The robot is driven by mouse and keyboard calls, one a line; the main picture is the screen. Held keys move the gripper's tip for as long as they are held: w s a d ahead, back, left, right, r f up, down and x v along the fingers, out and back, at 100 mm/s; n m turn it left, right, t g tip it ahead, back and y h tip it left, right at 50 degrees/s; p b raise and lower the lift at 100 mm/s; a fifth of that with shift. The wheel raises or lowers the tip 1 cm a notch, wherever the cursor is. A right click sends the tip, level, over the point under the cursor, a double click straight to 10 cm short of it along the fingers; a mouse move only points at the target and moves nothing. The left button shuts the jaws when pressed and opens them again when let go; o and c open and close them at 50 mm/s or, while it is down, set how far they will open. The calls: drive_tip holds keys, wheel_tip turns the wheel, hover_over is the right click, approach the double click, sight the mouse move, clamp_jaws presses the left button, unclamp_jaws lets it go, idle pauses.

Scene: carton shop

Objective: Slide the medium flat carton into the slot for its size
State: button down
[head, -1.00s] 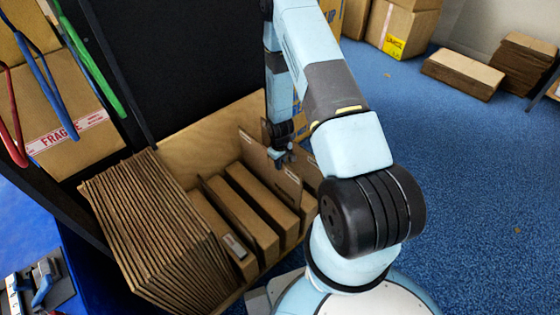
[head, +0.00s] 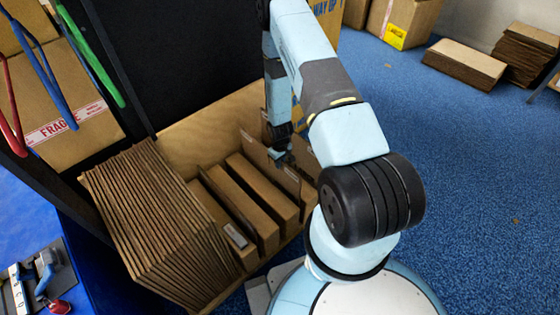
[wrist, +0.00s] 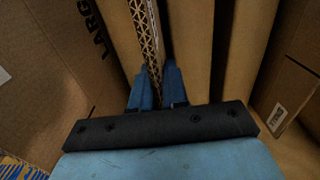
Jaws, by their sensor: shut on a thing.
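My gripper (head: 281,158) points down over the right part of the wooden crate. In the wrist view its blue jaws (wrist: 157,88) are shut on the medium flat carton (wrist: 147,35), whose corrugated edge shows between them. In the head view the held carton (head: 254,150) stands upright among the slots, partly hidden by my gripper. Its lower edge and how deep it sits are hidden. The wooden crate (head: 195,128) has several upright brown dividers (head: 262,187) with gaps between them. A small label (head: 236,237) sits on a slot front; its text is unreadable here.
A thick row of flat cartons (head: 155,225) fills the crate's left side. A black panel (head: 180,50) rises behind it. In the wrist view, a board printed "LARG" (wrist: 75,55) stands close at left. Blue floor (head: 470,180) is open at right.

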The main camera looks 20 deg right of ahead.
drive_tip(key=shift+f, duration=0.25)
drive_tip(key=c, duration=1.1)
unclamp_jaws()
drive_tip(key=shift+o, duration=0.2)
drive_tip(key=shift+r, duration=0.1)
wheel_tip(320, 180, up, 14)
drive_tip(key=shift+f, duration=0.25)
